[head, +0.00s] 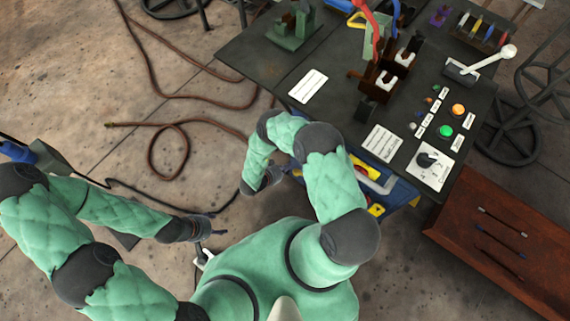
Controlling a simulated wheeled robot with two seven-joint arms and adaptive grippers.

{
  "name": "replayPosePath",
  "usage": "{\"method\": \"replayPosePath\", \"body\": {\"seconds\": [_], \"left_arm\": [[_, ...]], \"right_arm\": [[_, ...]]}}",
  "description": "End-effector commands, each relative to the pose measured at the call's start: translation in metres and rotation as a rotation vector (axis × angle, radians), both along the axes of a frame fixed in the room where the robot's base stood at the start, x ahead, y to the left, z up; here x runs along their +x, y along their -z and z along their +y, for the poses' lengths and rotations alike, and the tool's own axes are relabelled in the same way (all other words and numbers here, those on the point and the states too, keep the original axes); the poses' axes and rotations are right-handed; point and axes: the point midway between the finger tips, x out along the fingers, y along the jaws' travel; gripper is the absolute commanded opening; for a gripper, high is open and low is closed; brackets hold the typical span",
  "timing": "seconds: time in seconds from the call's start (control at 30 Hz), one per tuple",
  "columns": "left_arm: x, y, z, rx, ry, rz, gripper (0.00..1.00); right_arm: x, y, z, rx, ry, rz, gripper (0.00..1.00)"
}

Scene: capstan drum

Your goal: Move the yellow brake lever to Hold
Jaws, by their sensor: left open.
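I cannot make out a yellow brake lever or a Hold mark for certain. A lever with a white arm and knob (490,60) stands on the right side of the dark table. A small yellow piece (357,19) shows at the table's top edge, too small to identify. My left gripper (214,232) is open, low over the floor at the lower left, well away from the table. My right gripper (277,178) hangs beside the table's near left side, partly hidden by its arm; its jaws are too small to read.
The dark table (335,75) carries a button panel with a green button (445,132), an orange button (458,110) and a dial (427,160). A blue cart with yellow items (365,171) sits below its near edge. A brown hose (150,90) lies on the floor. A rusty bench (510,235) is at right.

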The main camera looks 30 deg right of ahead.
Motion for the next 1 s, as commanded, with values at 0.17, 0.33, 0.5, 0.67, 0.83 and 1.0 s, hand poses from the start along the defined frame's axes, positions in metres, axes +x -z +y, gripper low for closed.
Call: {"method": "replayPosePath", "body": {"seconds": [0.17,0.33,0.5,0.67,0.83,1.0], "left_arm": [[0.0,0.005,0.0,0.0,0.0,0.0,0.64],[0.0,0.005,0.0,0.0,0.0,0.0,0.64],[0.0,0.005,0.0,0.0,0.0,0.0,0.64],[0.0,0.005,0.0,0.0,0.0,0.0,0.64],[0.0,0.005,0.0,0.0,0.0,0.0,0.64],[0.0,0.005,0.0,0.0,0.0,0.0,0.64]], "right_arm": [[-0.002,0.007,-0.001,0.0,0.001,0.0,0.0],[-0.003,0.009,-0.001,0.0,0.001,0.0,0.0],[-0.003,0.009,-0.001,0.0,0.001,-0.001,0.0],[-0.003,0.008,-0.001,0.0,0.0,0.0,0.0],[-0.003,0.006,0.002,0.0,-0.002,-0.001,0.0],[-0.005,-0.005,0.018,0.001,-0.005,-0.001,0.0]]}}
